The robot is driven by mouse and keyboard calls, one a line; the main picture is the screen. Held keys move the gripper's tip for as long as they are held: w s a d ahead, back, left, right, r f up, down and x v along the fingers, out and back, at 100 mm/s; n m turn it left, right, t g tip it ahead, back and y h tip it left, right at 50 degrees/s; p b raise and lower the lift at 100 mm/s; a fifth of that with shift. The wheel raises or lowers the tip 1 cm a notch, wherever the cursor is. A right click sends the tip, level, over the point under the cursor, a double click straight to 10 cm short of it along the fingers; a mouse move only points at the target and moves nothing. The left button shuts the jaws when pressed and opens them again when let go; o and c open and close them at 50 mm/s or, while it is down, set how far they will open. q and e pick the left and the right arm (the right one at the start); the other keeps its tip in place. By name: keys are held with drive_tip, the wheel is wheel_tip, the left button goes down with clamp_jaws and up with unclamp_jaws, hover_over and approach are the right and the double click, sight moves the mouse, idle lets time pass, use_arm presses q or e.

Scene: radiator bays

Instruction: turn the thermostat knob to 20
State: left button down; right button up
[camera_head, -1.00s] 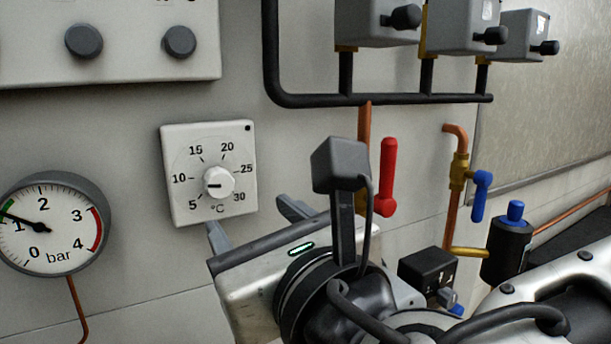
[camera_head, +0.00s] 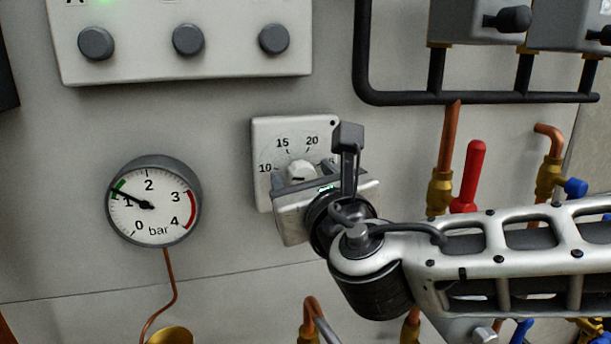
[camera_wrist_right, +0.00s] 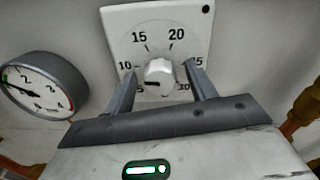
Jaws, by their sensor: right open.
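The thermostat is a white square plate (camera_head: 265,137) on the wall with a printed scale in °C. Its round white knob (camera_head: 300,170) shows partly above my right gripper (camera_head: 306,175). In the right wrist view the knob (camera_wrist_right: 160,73) has a dark mark on its left side, pointing left, around the 5 to 10 end of the scale. The open fingers of my right gripper (camera_wrist_right: 160,68) reach toward the plate, one on each side of the knob, with visible gaps. Whether they are level with the knob in depth is unclear. My left gripper is out of view.
A pressure gauge (camera_head: 154,201) is on the wall left of the thermostat. A grey panel with dark knobs (camera_head: 188,40) is above. Black piping (camera_head: 480,98), copper pipes, a red lever (camera_head: 470,177) and a blue valve handle (camera_head: 575,187) are to the right.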

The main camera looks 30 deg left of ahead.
drive_tip(key=c, duration=1)
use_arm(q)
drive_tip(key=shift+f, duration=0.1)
use_arm(e)
drive_tip(key=shift+m, duration=0.3)
drive_tip(key=shift+f+m+b, duration=0.1)
drive_tip(key=shift+m+b, duration=0.2)
drive_tip(key=shift+b, duration=0.15)
use_arm(q)
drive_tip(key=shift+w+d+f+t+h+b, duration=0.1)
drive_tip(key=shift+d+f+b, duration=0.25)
drive_tip(key=shift+b, duration=0.7)
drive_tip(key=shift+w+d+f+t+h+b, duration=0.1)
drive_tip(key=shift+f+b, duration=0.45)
drive_tip(key=shift+b, duration=0.55)
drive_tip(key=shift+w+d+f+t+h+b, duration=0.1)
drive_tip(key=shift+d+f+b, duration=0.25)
drive_tip(key=shift+b, duration=0.7)
use_arm(e)
drive_tip(key=shift+w+m+t, duration=0.1)
drive_tip(key=shift+m+t, duration=0.2)
drive_tip(key=shift+m, duration=9.9)
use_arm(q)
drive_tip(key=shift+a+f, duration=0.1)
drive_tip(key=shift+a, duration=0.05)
